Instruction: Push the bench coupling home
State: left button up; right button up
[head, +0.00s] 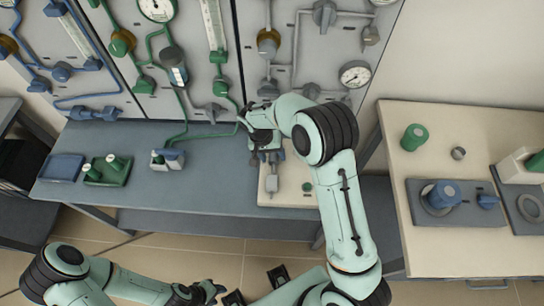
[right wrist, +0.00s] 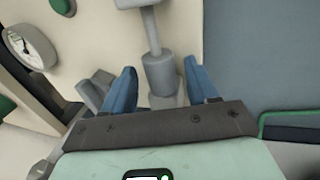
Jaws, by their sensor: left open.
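The bench coupling appears as a grey cylinder (right wrist: 160,74) on a thin rod in the right wrist view, over a cream panel (right wrist: 182,22). The rod runs to a grey block (right wrist: 135,3) at the top edge; that block (head: 272,184) also shows in the head view. My right gripper (right wrist: 161,88) is open, with a blue finger on each side of the cylinder and gaps visible between. In the head view my right gripper (head: 264,152) is over the panel's far end and hides the cylinder. My left gripper (head: 212,291) is open and empty, low in front of the bench.
A green tray (head: 107,171) and blue tray (head: 63,168) lie left. Gauge panels stand behind. A cream table (head: 440,250) with fittings stands right.

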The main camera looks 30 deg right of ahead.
jog(key=p+v, duration=0.1)
jog(key=v, duration=1.2)
jog(key=shift+r, duration=0.1)
dwell(0.3)
